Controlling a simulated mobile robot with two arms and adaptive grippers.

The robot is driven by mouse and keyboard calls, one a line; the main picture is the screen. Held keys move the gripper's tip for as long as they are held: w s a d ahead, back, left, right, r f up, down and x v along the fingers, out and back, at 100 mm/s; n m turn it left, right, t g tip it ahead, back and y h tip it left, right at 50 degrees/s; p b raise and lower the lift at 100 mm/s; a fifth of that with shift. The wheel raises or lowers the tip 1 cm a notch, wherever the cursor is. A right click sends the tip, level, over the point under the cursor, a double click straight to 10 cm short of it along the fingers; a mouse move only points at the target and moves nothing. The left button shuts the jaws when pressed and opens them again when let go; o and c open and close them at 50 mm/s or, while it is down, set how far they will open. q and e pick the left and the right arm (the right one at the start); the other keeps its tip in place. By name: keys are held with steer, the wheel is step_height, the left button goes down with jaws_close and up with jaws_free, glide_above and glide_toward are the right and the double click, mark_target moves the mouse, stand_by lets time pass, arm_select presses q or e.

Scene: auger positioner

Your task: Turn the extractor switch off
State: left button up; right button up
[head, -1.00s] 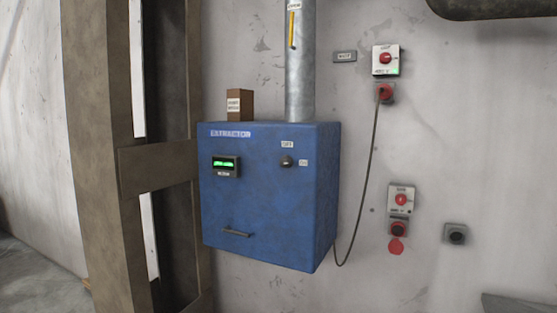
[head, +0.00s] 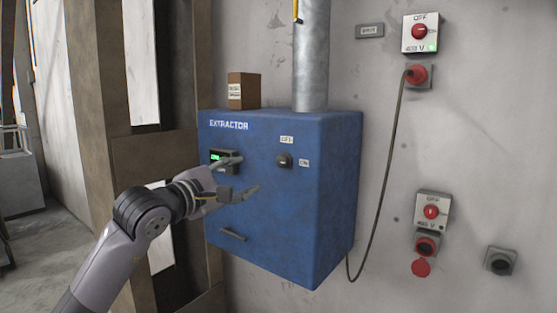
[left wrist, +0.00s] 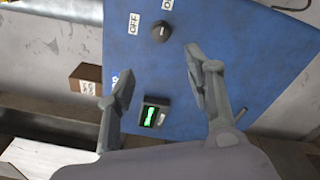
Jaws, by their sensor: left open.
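The blue extractor box (head: 300,220) hangs on the wall with the label EXTRACTOR on its front. Its black rotary switch (head: 284,161) sits between an OFF label above and an ON label to the right; which way it points is too small to tell. My left gripper (head: 251,177) is open and empty in front of the box, left of and a little below the switch. In the left wrist view the switch (left wrist: 161,31) shows beyond the open fingers, with a gap between. The display (head: 222,160) is lit green and partly covered by a finger. My right gripper is out of view.
A metal duct (head: 311,60) rises from the box and a small brown carton (head: 243,91) stands on top. Two red 400 V switches, upper (head: 420,31) and lower (head: 432,211), are on the wall to the right. A cable (head: 388,180) hangs beside the box.

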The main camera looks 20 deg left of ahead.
mark_target(280, 163)
arm_select(q)
steer(key=p+x, duration=0.5)
steer(key=x, duration=0.9)
steer(key=shift+w+d, duration=0.1)
steer(key=shift+w, duration=0.05)
steer(key=shift+w+d+f, duration=0.1)
steer(key=shift+w+d, duration=0.05)
steer(key=shift+w, duration=0.4)
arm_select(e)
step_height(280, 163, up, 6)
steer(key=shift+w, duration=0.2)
arm_select(q)
jaws_close()
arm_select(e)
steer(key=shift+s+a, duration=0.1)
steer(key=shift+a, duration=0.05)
